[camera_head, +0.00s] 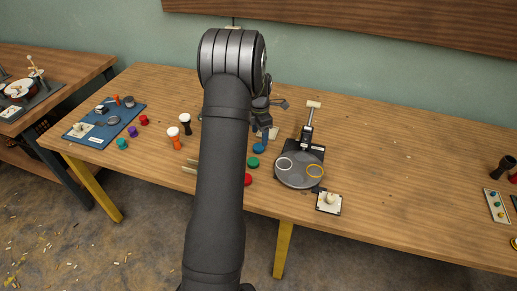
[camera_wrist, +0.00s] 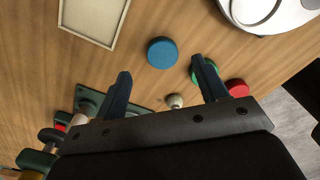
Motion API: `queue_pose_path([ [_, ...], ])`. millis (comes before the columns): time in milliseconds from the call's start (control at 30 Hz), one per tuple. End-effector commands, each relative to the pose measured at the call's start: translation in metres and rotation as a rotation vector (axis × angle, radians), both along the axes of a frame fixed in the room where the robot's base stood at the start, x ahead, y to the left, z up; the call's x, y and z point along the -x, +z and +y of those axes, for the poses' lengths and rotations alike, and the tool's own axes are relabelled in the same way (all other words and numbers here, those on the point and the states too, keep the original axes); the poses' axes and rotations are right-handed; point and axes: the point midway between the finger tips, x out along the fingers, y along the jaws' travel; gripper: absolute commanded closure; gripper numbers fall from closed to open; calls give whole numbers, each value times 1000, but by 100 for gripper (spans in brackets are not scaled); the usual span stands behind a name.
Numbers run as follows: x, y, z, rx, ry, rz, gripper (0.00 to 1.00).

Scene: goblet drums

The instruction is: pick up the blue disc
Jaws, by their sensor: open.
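The blue disc (camera_wrist: 162,53) lies flat on the wooden table, in the upper middle of the wrist view, beyond my fingertips. In the head view the blue disc (camera_head: 259,148) is just right of my arm, above the green disc (camera_head: 253,162). My gripper (camera_wrist: 162,82) is open and empty, its two dark fingers apart. In the head view my gripper (camera_head: 272,105) is partly hidden by my own arm and hangs behind the blue disc. No finger touches the blue disc in the wrist view.
A green disc (camera_wrist: 204,72) is partly behind my right finger, with a red disc (camera_wrist: 237,88) beside it. A round grey plate (camera_head: 298,170) with white and yellow rings stands right of the discs. A framed pale panel (camera_wrist: 95,18) lies left. The table's right middle is clear.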

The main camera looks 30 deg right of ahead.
Motion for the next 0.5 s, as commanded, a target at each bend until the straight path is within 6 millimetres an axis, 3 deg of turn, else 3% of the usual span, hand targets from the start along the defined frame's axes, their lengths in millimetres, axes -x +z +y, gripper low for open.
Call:
queue_pose_path([
  [167, 0, -8, 1, 0, 0, -1, 34],
  [500, 3, -53, 6, 1, -1, 0, 34],
])
